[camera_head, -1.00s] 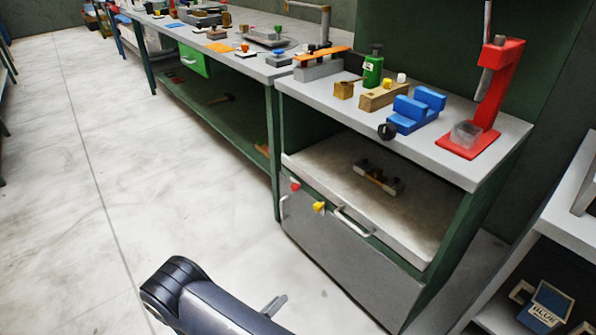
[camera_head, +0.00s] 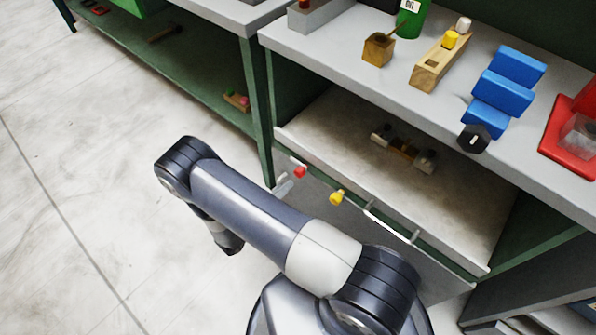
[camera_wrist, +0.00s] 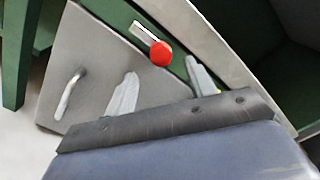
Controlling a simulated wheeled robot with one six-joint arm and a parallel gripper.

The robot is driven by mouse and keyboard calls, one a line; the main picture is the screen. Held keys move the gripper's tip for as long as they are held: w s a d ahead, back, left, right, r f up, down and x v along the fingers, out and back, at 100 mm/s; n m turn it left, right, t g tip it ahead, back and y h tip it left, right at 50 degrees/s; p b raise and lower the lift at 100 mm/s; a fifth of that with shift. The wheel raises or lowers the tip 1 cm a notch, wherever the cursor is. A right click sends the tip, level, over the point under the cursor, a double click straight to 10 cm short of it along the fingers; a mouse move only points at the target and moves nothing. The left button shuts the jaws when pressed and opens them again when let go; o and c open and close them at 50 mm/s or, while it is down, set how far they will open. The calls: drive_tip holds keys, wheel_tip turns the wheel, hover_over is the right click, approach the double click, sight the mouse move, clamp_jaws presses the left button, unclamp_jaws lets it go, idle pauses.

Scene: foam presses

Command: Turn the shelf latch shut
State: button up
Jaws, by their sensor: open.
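A red knob (camera_wrist: 161,52) sits at the end of a pale slotted plate (camera_wrist: 143,32) on the green front rail. In the head view the red knob (camera_head: 300,171) is left of a yellow knob (camera_head: 337,198), both under the shelf's front edge. I cannot tell for sure which knob is the shelf latch. My gripper (camera_wrist: 162,85) is open and empty in the wrist view. Its fingers are spread to either side of the red knob's line, with the knob just beyond the gap. In the head view my arm hides most of the gripper.
The pale shelf (camera_head: 335,125) holds a small wooden part with metal ends (camera_head: 403,150). A bar handle (camera_head: 390,223) is right of the yellow knob. The grey door's handle (camera_wrist: 69,94) is left of my gripper. Blue blocks (camera_head: 502,90) stand on the bench above. Floor at left is clear.

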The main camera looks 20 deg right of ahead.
sight(296, 175)
drive_tip(key=x, duration=0.8)
drive_tip(key=c, duration=1)
drive_tip(key=shift+o, duration=0.2)
